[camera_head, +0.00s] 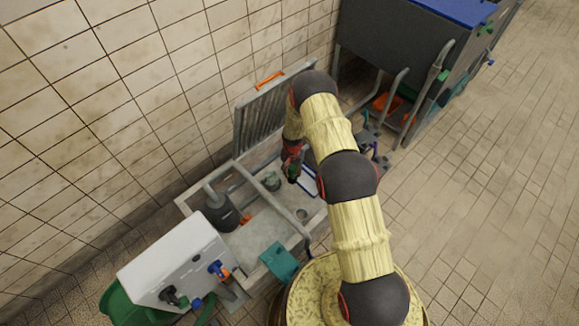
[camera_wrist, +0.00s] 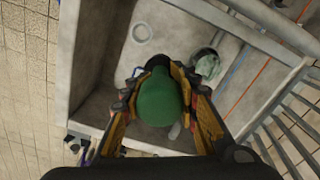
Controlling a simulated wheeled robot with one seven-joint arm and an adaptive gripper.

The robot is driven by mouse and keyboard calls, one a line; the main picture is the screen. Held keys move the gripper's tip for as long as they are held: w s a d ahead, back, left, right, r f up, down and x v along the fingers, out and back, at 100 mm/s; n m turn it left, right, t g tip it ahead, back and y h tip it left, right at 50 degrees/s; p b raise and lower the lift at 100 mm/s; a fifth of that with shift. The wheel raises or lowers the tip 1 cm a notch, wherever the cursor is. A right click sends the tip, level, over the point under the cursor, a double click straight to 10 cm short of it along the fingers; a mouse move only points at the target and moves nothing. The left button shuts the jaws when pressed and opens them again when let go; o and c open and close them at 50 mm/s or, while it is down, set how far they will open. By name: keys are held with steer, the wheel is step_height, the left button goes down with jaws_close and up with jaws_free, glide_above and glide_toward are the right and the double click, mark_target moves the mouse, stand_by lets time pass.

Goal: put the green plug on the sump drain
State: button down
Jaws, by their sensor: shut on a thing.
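My gripper (camera_wrist: 160,75) is shut on the green plug (camera_wrist: 159,100), which sits between its fingers. In the head view the gripper (camera_head: 292,174) hangs over the open sump (camera_head: 262,232), and the plug is small and dark there. A pale ring on the sump floor (camera_wrist: 142,32), which looks like the drain, lies apart from the plug, above it in the wrist view. A similar small round shape (camera_head: 302,214) shows in the head view near the front wall. The plug's underside and its height above the floor are hidden.
A grey-green round object (camera_wrist: 207,66) stands on the sump floor; it also shows in the head view (camera_head: 272,181). A black pump-like cylinder (camera_head: 220,212) and pipes cross the left part. The raised grate (camera_head: 268,112) stands behind. A white box (camera_head: 178,262) is at left.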

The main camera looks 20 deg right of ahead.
steer(key=shift+s+d+f+m+b, duration=0.55)
steer(key=shift+s+f+m+b, duration=0.4)
steer(key=shift+f, duration=4.55)
steer(key=shift+s+d+f+m+b, duration=0.65)
steer(key=shift+s+f, duration=0.55)
steer(key=shift+f, duration=4.35)
steer(key=shift+s+d+f+m+b, duration=0.45)
steer(key=shift+s+f+m+b, duration=0.55)
steer(key=shift+f, duration=4.5)
steer(key=c, duration=1.3)
jaws_free()
steer(key=shift+s, duration=0.1)
steer(key=shift+o, duration=0.2)
